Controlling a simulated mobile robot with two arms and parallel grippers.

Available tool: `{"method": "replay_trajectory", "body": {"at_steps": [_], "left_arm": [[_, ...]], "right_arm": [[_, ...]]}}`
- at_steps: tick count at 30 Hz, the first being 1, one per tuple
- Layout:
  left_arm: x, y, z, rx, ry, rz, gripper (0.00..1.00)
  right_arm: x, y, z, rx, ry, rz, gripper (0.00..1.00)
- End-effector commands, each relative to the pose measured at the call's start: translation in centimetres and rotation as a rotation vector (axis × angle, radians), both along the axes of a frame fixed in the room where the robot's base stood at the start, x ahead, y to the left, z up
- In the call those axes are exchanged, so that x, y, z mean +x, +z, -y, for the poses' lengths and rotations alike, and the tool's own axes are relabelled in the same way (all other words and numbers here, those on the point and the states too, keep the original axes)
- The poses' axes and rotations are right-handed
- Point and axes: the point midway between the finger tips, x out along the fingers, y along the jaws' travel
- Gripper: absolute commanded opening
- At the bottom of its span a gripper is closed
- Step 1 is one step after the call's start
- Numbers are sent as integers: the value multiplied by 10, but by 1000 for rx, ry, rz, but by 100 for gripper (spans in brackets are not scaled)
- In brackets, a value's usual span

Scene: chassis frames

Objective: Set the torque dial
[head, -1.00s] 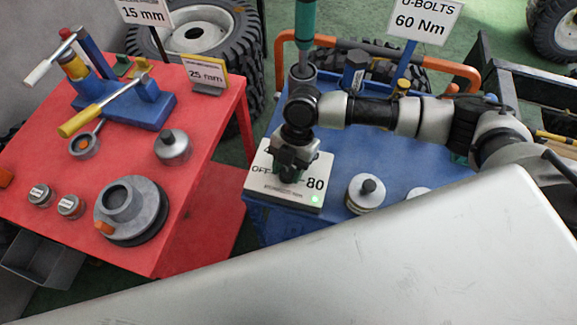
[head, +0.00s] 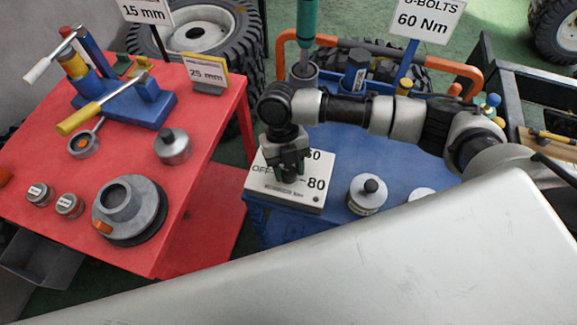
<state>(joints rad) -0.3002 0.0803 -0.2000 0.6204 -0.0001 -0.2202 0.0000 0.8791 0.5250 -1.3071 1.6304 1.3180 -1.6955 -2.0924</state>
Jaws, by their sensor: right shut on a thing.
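The torque dial box (head: 308,197), a pale panel, sits on the blue cart. "OFF" shows on its left, "80" on its right, and a number ending in 0 at its far right corner, partly hidden. The lamp (head: 316,199) at its near right corner is dark. My right gripper (head: 289,173) points down over the middle of the panel, shut on the dial knob. The gripper mostly hides the knob, so I cannot tell where its pointer stands. A sign (head: 428,18) behind reads "U-BOLTS 60 Nm". My left gripper is not in view.
A lidded grey pot (head: 367,195) stands right of the box on the blue cart (head: 290,228). A green-handled tool (head: 307,30) stands upright behind my wrist. The red table (head: 200,150) at left holds a vise, pots and a round grey part. An orange rail (head: 455,68) runs behind.

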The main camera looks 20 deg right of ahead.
Motion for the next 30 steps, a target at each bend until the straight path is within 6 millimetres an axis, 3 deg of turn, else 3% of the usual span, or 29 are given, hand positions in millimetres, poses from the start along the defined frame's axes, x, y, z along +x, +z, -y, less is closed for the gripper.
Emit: {"method": "replay_trajectory", "body": {"at_steps": [12, 28, 29, 30], "left_arm": [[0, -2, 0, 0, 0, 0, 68], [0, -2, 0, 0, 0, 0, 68], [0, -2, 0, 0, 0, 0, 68], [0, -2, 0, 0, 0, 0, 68]], "right_arm": [[1, 1, -1, 1, 178, 4, 19], [1, 1, -1, 0, 200, 3, 19], [1, 1, -1, 0, 200, 3, 45], [1, 1, -1, 0, 200, 3, 52]]}}
